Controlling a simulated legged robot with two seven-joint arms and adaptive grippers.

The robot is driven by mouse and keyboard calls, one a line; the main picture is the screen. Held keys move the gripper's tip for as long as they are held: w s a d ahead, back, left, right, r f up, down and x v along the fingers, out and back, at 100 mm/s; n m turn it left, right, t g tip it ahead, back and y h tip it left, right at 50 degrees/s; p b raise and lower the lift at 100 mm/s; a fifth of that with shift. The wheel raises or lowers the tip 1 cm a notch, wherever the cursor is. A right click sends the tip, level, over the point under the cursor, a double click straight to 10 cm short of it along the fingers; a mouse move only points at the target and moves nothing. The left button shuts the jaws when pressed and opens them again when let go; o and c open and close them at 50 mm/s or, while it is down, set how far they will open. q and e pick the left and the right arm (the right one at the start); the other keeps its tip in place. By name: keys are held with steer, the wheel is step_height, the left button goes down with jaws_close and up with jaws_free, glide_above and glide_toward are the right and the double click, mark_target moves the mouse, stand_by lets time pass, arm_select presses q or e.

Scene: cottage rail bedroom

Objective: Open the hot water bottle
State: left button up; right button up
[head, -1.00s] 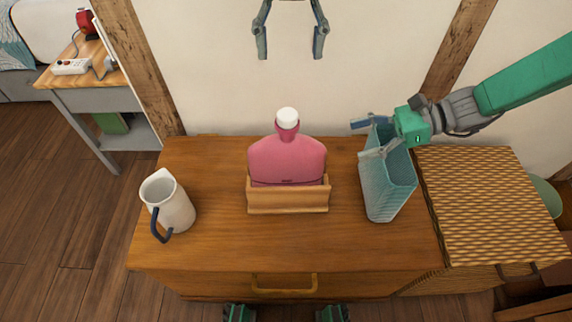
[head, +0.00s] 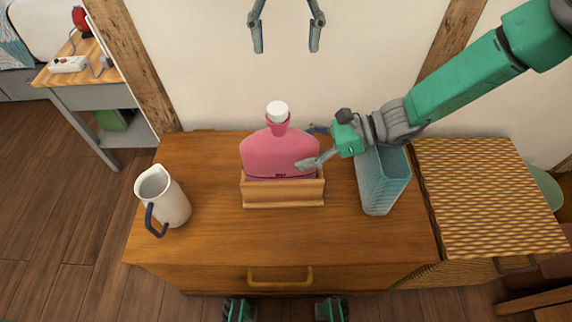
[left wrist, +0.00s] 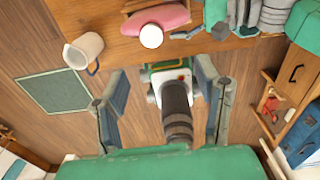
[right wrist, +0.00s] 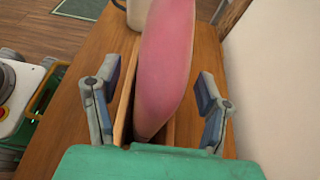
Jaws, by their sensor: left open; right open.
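The pink hot water bottle (head: 278,152) stands upright in a wooden holder (head: 284,196) on the wooden cabinet. Its white cap (head: 277,110) is on top of the neck. My right gripper (head: 312,146) is open at the bottle's right side. In the right wrist view, the bottle's body (right wrist: 166,60) shows between the open fingers (right wrist: 158,100), with gaps on both sides. My left gripper (head: 286,50) is open and empty, high above and behind the bottle in the head view. In the left wrist view, the cap (left wrist: 151,36) shows beyond the open fingers (left wrist: 166,95).
A blue ribbed bin (head: 383,183) stands right of the holder, under my right arm. A white jug (head: 163,197) with a dark handle stands at the left. A woven-topped cabinet (head: 487,195) adjoins on the right. The cabinet top in front of the holder is clear.

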steer(key=shift+a, duration=0.25)
steer(key=shift+a+r, duration=0.1)
steer(key=shift+a, duration=0.8)
jaws_close()
steer(key=shift+d, duration=0.85)
arm_select(q)
glide_above(270, 106)
steer(key=shift+h, duration=0.3)
step_height(270, 106, down, 8)
steer(key=shift+s+a, duration=0.1)
steer(key=shift+s, duration=0.05)
arm_select(e)
steer(key=shift+a, duration=0.5)
arm_select(q)
steer(key=f, duration=0.5)
steer(key=shift+d+f, duration=0.25)
steer(key=shift+f, duration=0.1)
arm_select(e)
steer(key=shift+d, duration=0.2)
arm_select(q)
steer(key=c, duration=1.3)
steer(key=shift+a, duration=0.15)
jaws_close()
arm_select(e)
steer(key=shift+d, duration=0.1)
